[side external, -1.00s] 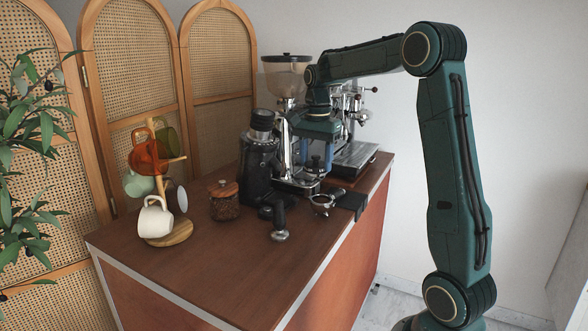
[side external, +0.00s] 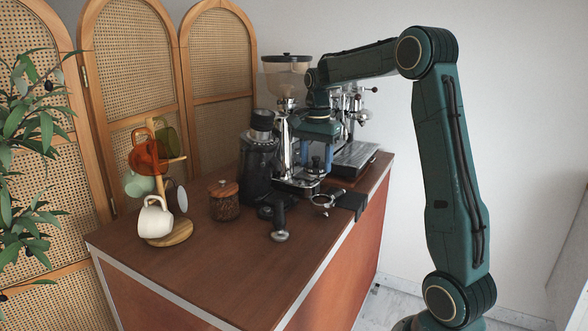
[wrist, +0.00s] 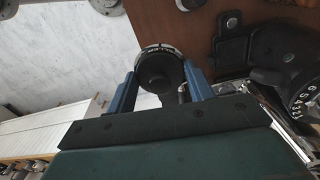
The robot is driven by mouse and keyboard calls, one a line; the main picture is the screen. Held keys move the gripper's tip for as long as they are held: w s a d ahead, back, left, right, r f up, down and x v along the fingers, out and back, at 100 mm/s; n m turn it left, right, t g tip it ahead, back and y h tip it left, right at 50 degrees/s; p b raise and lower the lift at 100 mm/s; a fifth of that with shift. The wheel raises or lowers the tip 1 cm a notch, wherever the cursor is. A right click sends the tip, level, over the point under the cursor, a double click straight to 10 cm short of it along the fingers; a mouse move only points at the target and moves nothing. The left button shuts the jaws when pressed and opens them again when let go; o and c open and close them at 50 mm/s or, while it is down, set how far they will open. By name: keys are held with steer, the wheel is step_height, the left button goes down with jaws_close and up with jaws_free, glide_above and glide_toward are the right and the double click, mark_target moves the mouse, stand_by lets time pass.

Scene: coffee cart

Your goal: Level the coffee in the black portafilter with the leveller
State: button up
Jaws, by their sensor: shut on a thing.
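My gripper (side external: 315,164) is shut on the leveller (side external: 315,163), a dark round tool held upright between the blue fingers. In the wrist view the leveller (wrist: 158,70) shows as a black knob with a silver rim between the fingertips (wrist: 162,80). The portafilter (side external: 322,200) appears as a round metal head near the front right counter edge, beside a black mat. The gripper and leveller are above the counter, behind the portafilter in the side view. The coffee inside is not visible, and the exact gap below the leveller cannot be told.
A black grinder (side external: 259,160) stands left of my gripper, and its numbered dial (wrist: 303,95) is close in the wrist view. The espresso machine (side external: 352,150) is behind. The front left counter is clear.

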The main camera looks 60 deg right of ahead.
glide_above(321, 202)
step_height(321, 202, down, 7)
steer(key=shift+f, duration=0.1)
steer(key=shift+f, duration=2.2)
steer(key=shift+f, duration=1.15)
stand_by(3.7)
